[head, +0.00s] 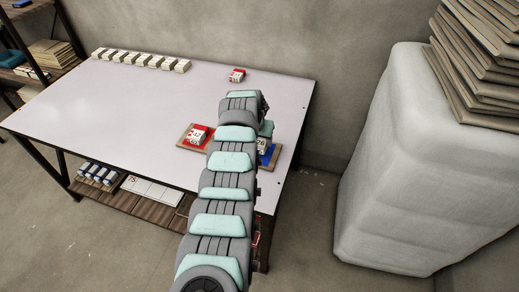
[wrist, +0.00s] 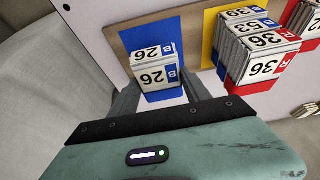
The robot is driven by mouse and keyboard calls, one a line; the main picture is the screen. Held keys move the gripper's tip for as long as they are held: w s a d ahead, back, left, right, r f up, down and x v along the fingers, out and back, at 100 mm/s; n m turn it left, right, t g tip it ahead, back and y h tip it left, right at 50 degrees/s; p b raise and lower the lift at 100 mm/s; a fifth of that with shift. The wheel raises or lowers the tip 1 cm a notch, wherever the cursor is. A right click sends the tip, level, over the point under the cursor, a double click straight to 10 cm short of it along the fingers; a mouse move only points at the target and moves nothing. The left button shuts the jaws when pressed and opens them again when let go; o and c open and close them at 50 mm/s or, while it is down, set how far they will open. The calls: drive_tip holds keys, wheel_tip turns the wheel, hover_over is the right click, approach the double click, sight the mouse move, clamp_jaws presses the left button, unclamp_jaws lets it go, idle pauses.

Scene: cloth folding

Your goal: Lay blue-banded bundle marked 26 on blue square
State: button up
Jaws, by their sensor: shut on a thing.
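The blue-banded bundle marked 26 (wrist: 153,70) sits between the two fingers of my gripper (wrist: 158,88), which is shut on it. Two faces reading 26 show, each with a blue strip marked B. The blue square (wrist: 150,34) lies on a brown board and shows above and beside the bundle in the wrist view. The bundle is over this square; I cannot tell whether it touches. In the head view the bundle (head: 262,146) and the blue square (head: 272,154) are partly hidden behind my arm, with my gripper (head: 265,132) at the bundle.
More red-banded bundles (head: 197,134) show left of my arm, and one (head: 236,75) at the back. A row of pale bundles (head: 140,60) lines the far left edge. The table's left half (head: 110,110) is clear.

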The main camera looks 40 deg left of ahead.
sight(260, 146)
drive_tip(key=shift+f+b, duration=1.2)
drive_tip(key=shift+f, duration=0.75)
drive_tip(key=shift+f, duration=0.2)
drive_tip(key=o, duration=1.4)
drive_tip(key=shift+r, duration=0.1)
drive_tip(key=shift+s+r+p, duration=0.1)
drive_tip(key=shift+r+p, duration=0.5)
drive_tip(key=shift+p, duration=0.2)
drive_tip(key=p+v, duration=0.2)
drive_tip(key=p, duration=0.2)
drive_tip(key=shift+s+r+p, duration=0.1)
drive_tip(key=shift+r+p, duration=0.3)
drive_tip(key=p+v, duration=0.1)
drive_tip(key=v, duration=0.7)
drive_tip(key=shift+s+d+p, duration=0.1)
drive_tip(key=shift+s+p, duration=0.05)
drive_tip(key=shift+p, duration=0.15)
